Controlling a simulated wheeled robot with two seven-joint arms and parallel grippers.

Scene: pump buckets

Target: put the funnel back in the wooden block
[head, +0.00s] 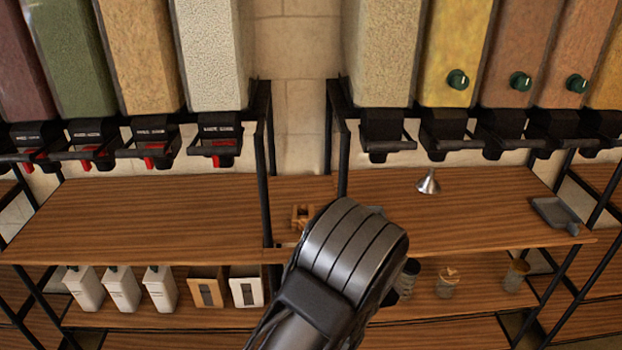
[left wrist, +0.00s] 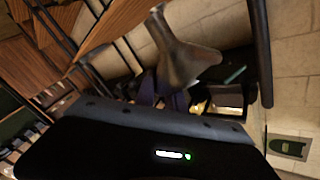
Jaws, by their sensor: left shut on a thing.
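A grey metal funnel (left wrist: 182,58) is close up in the left wrist view, tilted, its narrow end towards the top and its wide end towards my left gripper (left wrist: 178,100). My left gripper is shut on it; the fingertips are dark and hard to make out. In the head view my arm covers this gripper. A small metal funnel (head: 428,183) also shows there on the right shelf, wide end down; I cannot tell whether it is the same one. The small wooden block (head: 302,215) is on the shelf between the racks, partly covered by my arm. My right gripper is not in view.
Tall dispensers (head: 210,60) with black spouts hang over both shelves. A grey scoop-like tray (head: 556,212) lies at the right end. White containers (head: 122,288) and jars (head: 447,282) stand on the lower shelf. Black posts (head: 342,150) flank the middle gap. The left shelf (head: 140,215) is clear.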

